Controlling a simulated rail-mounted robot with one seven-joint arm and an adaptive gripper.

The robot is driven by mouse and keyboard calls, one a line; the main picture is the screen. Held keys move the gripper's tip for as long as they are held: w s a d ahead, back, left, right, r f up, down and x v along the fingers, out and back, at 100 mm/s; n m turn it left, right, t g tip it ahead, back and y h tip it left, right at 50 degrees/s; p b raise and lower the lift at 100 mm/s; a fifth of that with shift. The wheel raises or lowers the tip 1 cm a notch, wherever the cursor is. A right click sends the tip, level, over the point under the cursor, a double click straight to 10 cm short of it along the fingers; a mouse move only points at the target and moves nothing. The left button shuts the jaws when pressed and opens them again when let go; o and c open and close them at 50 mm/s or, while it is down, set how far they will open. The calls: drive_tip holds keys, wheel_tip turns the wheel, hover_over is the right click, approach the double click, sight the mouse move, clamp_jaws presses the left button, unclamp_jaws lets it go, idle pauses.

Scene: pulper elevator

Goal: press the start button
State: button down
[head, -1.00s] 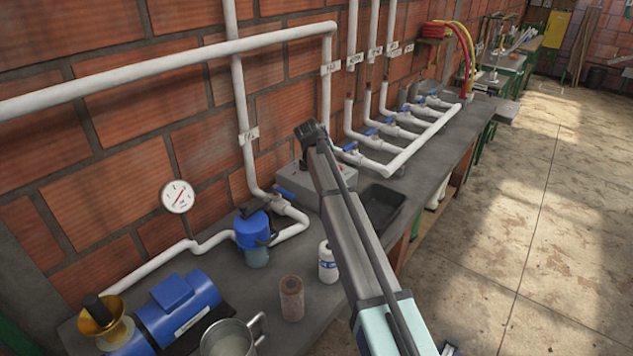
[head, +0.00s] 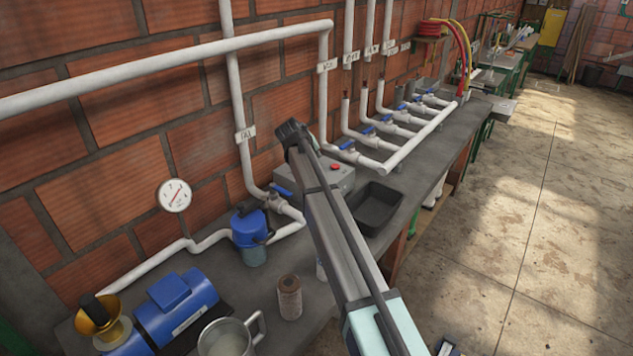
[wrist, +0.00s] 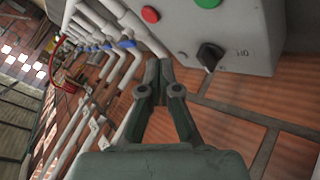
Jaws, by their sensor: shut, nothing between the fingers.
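The grey control box (head: 340,180) stands on the bench against the brick wall. Its red button (head: 335,166) shows just right of my arm in the head view. The wrist view shows the box (wrist: 245,45) close up, with the red button (wrist: 150,14), a green button (wrist: 208,2) cut by the top edge, and a black knob (wrist: 210,55). The green button is not visible in the head view. I cannot make out the fingers in the head view.
White pipes with blue valves (head: 347,145) run behind and right of the box. A black tray (head: 374,208) lies beside it. A blue-topped filter (head: 250,230), a rusty cylinder (head: 289,297), a metal mug (head: 228,338) and a blue motor (head: 175,310) occupy the near bench.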

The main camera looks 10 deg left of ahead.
drive_tip(key=shift+f+b, duration=1.45)
drive_tip(key=shift+f, duration=2.35)
drive_tip(key=shift+f, duration=0.1)
drive_tip(key=shift+f, duration=0.35)
drive_tip(key=shift+f+b, duration=0.5)
drive_tip(key=shift+b, duration=0.05)
drive_tip(key=shift+r, duration=0.15)
drive_tip(key=shift+r+p, duration=0.3)
drive_tip(key=shift+r, duration=0.45)
drive_tip(key=shift+r, duration=0.1)
drive_tip(key=shift+r+p, duration=0.9)
drive_tip(key=shift+r, duration=1.55)
